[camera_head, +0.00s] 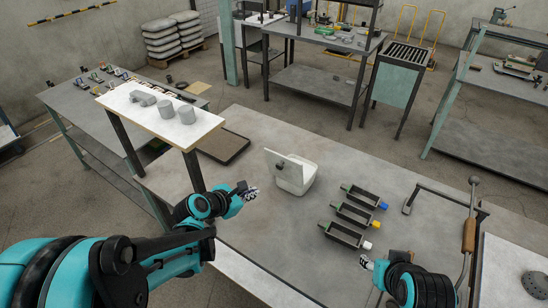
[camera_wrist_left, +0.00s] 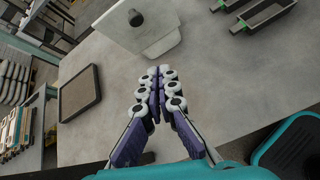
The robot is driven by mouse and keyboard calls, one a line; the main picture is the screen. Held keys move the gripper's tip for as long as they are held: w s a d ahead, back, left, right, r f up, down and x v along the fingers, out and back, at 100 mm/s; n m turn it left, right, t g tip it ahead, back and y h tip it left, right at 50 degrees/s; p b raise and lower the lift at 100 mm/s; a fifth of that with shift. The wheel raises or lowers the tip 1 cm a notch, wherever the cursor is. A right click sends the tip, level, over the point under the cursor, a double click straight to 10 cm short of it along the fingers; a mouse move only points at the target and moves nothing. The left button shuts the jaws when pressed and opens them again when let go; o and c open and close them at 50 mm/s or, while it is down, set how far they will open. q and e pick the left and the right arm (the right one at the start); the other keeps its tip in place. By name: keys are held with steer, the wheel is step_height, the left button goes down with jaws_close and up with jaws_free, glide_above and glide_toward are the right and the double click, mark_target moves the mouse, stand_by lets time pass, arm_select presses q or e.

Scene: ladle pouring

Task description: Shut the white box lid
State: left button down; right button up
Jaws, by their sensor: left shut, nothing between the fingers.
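The white box (camera_head: 301,184) stands near the middle of the large grey table.
Three dark trays (camera_head: 349,214) with coloured ends lie right of the box. A long lever with a brown grip (camera_head: 468,235) stands at the right. A raised white shelf (camera_head: 150,118) with grey cylinders stands at the left, beside a flat dark tray (camera_head: 222,147). Table between gripper and box is clear.

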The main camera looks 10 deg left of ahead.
arm_select(q)
steer(key=w+d+f+n, duration=0.1)
steer(key=w+d, duration=0.1)
steer(key=w, duration=0.4)
steer(key=w+d+f+n+b, duration=0.1)
steer(key=w+d+f+n, duration=0.1)
steer(key=w, duration=0.5)
steer(key=shift+n+t+b, duration=0.3)
steer(key=shift+t, duration=0.1)
arm_select(e)
steer(key=shift+f, duration=0.3)
